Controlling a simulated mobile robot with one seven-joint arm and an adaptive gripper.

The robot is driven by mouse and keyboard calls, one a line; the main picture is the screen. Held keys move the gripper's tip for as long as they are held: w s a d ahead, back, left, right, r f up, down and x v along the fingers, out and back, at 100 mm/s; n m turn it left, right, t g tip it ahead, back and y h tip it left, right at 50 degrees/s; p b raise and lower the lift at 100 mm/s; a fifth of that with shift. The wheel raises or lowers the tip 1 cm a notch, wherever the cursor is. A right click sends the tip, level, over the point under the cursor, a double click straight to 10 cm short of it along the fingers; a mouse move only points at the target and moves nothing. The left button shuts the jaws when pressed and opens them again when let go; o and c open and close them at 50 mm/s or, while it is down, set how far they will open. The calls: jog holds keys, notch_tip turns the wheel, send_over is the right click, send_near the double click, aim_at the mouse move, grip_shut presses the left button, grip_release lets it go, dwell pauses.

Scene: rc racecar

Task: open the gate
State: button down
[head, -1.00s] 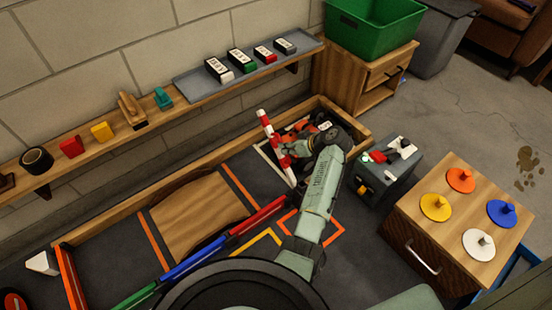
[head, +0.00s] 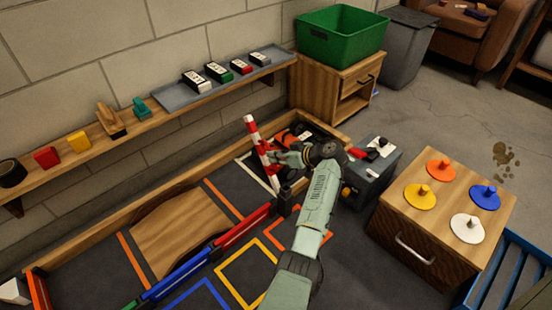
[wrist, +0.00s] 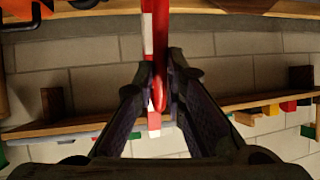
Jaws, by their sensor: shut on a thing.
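The gate is a red-and-white striped bar (head: 252,130) in the head view. It stands steeply raised, leaning a little left at its top, beside the far end of the wooden-walled track. My gripper (head: 274,158) is at the bar's middle, coming from the right. In the wrist view the striped bar (wrist: 148,38) runs upright between the fingertips. My gripper (wrist: 165,68) is closed around it there. The bar's foot is partly hidden by my gripper and arm in the head view.
An orange-and-black car (head: 292,137) sits in the track corner behind my gripper. A grey box (head: 372,178) with a switch stands right of my arm. A wooden cabinet (head: 440,210) with coloured discs is further right. A shelf (head: 90,146) runs along the wall.

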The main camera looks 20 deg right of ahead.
jog(key=c, duration=1.7)
grip_release()
jog(key=shift+o, duration=0.2)
notch_tip(320, 180, up, 10)
